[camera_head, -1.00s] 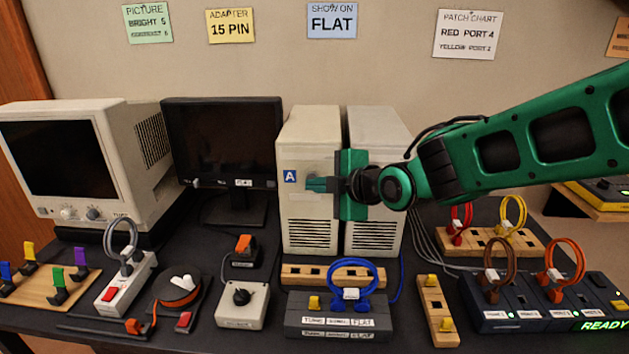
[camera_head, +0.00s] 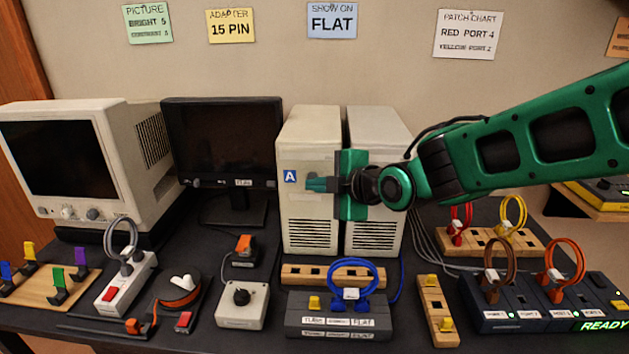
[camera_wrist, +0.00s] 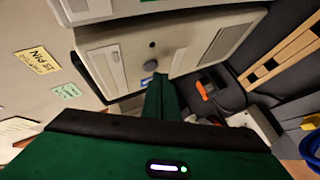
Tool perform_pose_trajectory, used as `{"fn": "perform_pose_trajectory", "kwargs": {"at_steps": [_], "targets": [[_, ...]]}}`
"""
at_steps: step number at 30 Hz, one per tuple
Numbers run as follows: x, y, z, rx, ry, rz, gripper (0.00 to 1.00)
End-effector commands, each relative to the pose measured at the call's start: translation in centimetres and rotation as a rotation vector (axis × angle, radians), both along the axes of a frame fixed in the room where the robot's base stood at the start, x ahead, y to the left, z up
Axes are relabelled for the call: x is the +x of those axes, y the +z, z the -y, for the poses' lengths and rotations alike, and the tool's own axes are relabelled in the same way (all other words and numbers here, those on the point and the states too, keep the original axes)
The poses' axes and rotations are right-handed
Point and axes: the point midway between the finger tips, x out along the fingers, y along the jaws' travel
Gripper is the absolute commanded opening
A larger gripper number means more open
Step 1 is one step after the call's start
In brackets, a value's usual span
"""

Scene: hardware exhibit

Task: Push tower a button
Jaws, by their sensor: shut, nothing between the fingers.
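Tower A (camera_head: 308,225) is the left of two beige computer towers, with a blue "A" label (camera_head: 290,176) on its front. My gripper (camera_head: 316,184) is shut and empty, held sideways in front of the tower's upper front, right of the label. In the wrist view the shut fingertips (camera_wrist: 157,84) point at the tower's front panel (camera_wrist: 180,38), close to a small round grey button (camera_wrist: 150,66). A dark round spot (camera_wrist: 152,44) lies beyond the button. I cannot tell whether the fingertips touch the panel. In the head view my gripper hides the button area.
The second tower (camera_head: 377,128) stands close on the right, partly behind my gripper. A dark flat monitor (camera_head: 222,145) stands at left. Below the towers are a slotted wooden rack (camera_head: 300,274) and a switch box with a blue cable loop (camera_head: 352,285). The space above the towers is clear.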

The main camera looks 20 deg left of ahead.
Motion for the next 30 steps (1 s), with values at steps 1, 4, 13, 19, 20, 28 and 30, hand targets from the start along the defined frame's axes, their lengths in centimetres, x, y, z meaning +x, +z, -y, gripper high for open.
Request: {"fn": "perform_pose_trajectory", "kwargs": {"at_steps": [1,4,13,19,20,28,30], "targets": [[0.01,0.0,0.01,0.0,0.0,0.0,0.0],[0.01,0.0,0.01,0.0,0.0,0.0,0.0],[0.06,0.0,0.0,0.0,0.0,0.0,0.0],[0.54,0.04,-0.16,0.0,-0.001,0.0,0.0],[0.61,0.06,-0.2,0.0,-0.001,0.0,0.0],[0.71,0.1,-0.23,0.0,0.0,0.0,0.0],[0.71,0.1,-0.23,0.0,0.0,0.0,0.0]]}}
